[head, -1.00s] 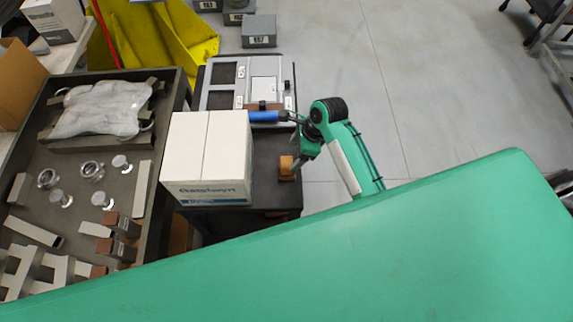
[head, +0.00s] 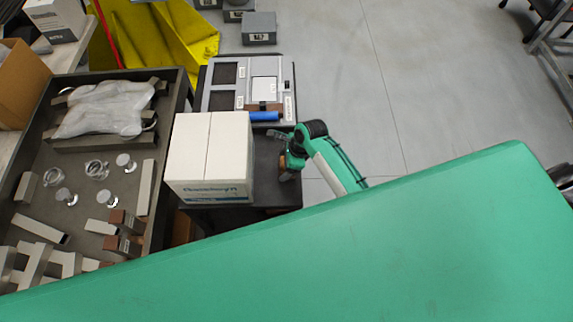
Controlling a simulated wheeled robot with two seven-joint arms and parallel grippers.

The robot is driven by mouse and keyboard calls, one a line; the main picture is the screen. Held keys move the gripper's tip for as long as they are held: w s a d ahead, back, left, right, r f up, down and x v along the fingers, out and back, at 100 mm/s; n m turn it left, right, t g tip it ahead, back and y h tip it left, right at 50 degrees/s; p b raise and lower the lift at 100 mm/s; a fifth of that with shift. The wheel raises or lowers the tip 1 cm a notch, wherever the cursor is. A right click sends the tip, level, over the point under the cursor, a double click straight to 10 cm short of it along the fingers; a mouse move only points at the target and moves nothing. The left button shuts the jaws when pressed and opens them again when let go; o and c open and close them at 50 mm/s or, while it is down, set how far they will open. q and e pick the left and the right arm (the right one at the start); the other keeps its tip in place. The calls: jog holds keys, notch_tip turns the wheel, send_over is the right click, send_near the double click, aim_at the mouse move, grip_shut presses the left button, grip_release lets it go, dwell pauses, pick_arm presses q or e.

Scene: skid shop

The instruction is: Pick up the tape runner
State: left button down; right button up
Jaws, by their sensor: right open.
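A blue cylindrical item (head: 264,116) lies across the near edge of the grey machine, just right of the white carton. A small orange-brown item (head: 285,170) sits on the dark cart top at its right side, partly hidden by my right arm. I cannot tell for certain which of these is the tape runner. My right gripper (head: 277,137) is open and empty over the cart's right side, below and right of the blue item and just above the orange-brown one. My left gripper is not in view.
A white carton (head: 209,160) stands on the dark cart (head: 262,190). The grey machine (head: 245,80) is behind it. A dark tray (head: 165,135) with glassy parts and brackets lies left. My large green body part covers the foreground. The floor (head: 420,90) on the right is clear.

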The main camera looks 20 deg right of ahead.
jog(key=shift+c, duration=0.2)
jog(key=c, duration=1.1)
jog(key=shift+r, duration=0.15)
jog(key=shift+c, duration=0.2)
notch_tip(320, 180, up, 20)
jog(key=b, duration=0.4)
